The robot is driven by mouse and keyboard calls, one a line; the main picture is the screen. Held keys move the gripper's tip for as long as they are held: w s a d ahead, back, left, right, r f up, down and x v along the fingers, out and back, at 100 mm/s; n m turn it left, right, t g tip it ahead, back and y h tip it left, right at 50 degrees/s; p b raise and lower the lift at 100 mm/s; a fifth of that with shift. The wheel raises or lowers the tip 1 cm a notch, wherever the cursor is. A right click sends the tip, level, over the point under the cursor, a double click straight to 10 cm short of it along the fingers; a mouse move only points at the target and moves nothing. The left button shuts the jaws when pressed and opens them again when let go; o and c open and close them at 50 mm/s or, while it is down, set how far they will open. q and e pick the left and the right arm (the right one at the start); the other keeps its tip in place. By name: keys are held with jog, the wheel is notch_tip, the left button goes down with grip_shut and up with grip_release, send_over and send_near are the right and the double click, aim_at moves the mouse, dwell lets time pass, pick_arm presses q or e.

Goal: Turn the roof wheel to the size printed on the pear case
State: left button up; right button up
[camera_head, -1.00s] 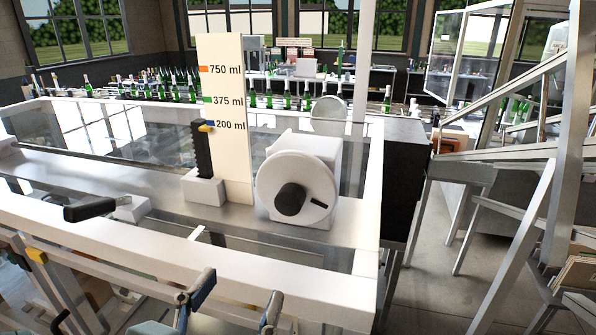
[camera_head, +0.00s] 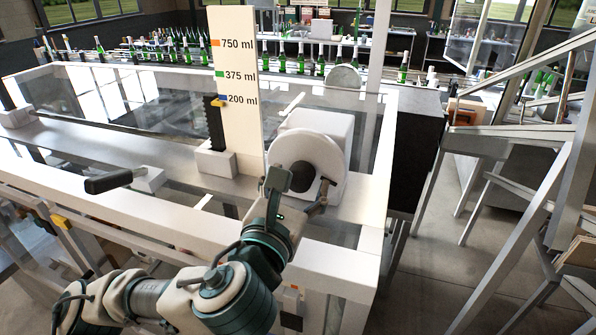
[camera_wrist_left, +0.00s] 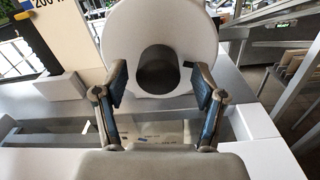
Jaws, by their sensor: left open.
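The white roof wheel (camera_head: 318,152) stands on the machine roof with a dark round knob (camera_head: 324,186) at its middle. It also fills the upper middle of the left wrist view (camera_wrist_left: 160,20), where a short black mark shows right of the knob (camera_wrist_left: 158,68). Beside it a tall scale board (camera_head: 238,130) reads 750, 375 and 200 ml; a yellow pointer (camera_head: 217,102) sits by the blue 200 ml mark. My left gripper (camera_head: 299,190) is open in front of the wheel, its fingers on either side of the knob; contact cannot be told. I see no pear case or right gripper.
A black handle (camera_head: 108,181) sticks out on the left of the roof. A white rail (camera_head: 325,268) runs along the machine's front edge. Metal stairs (camera_head: 520,150) stand to the right across open floor. Green bottles (camera_head: 300,60) stand behind.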

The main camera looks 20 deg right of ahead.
pick_arm(q)
jog(key=shift+w+d, duration=0.7)
jog(key=shift+d, duration=0.25)
jog(key=shift+a, duration=0.7)
jog(key=shift+c, duration=1.1)
jog(key=shift+a, duration=0.25)
jog(key=c, duration=0.4)
jog(key=shift+s+d+r, duration=0.1)
jog(key=shift+s+d, duration=0.05)
grip_shut()
jog(key=shift+r+n, duration=0.2)
jog(key=shift+n, duration=1.7)
